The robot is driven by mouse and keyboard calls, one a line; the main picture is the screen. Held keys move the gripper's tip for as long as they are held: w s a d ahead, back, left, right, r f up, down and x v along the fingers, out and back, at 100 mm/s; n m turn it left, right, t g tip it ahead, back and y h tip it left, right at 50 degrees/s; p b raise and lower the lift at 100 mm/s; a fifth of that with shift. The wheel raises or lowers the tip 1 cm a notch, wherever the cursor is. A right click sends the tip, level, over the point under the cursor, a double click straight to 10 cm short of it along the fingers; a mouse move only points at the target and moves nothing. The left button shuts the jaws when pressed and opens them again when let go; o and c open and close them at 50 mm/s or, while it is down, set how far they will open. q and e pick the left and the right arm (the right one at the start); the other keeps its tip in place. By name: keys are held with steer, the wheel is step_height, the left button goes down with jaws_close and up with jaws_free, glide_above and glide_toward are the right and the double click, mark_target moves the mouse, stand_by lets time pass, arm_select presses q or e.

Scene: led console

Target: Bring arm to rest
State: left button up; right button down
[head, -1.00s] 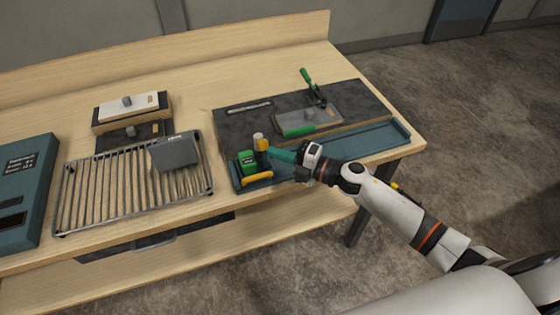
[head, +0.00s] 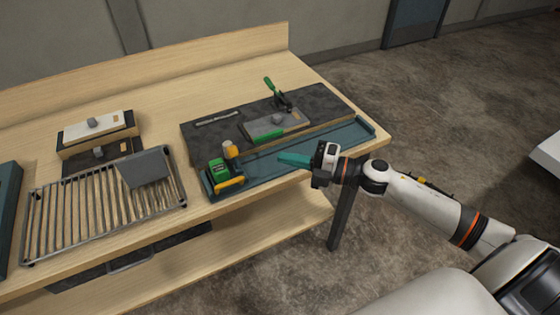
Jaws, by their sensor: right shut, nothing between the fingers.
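My right gripper (head: 294,160) shows in the head view with its teal fingers closed and empty. It points left over the blue tray (head: 350,138) at the front right of the wooden bench. The arm comes in from the lower right, past the bench's right end. A green block with a yellow handle (head: 225,180) sits in the tray's left end, left of the fingertips and apart from them. A small yellow and white cylinder (head: 230,149) stands beside it. My left gripper is not in view.
A dark mat (head: 205,144) holds a grey plate (head: 285,124) and a green-handled clamp (head: 276,92). A wire rack (head: 80,215) with a grey piece (head: 145,169) on it and stacked blocks (head: 97,130) are at left. Open floor (head: 450,120) lies to the right.

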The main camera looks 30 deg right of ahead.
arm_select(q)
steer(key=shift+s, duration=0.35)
arm_select(e)
steer(key=shift+w, duration=0.1)
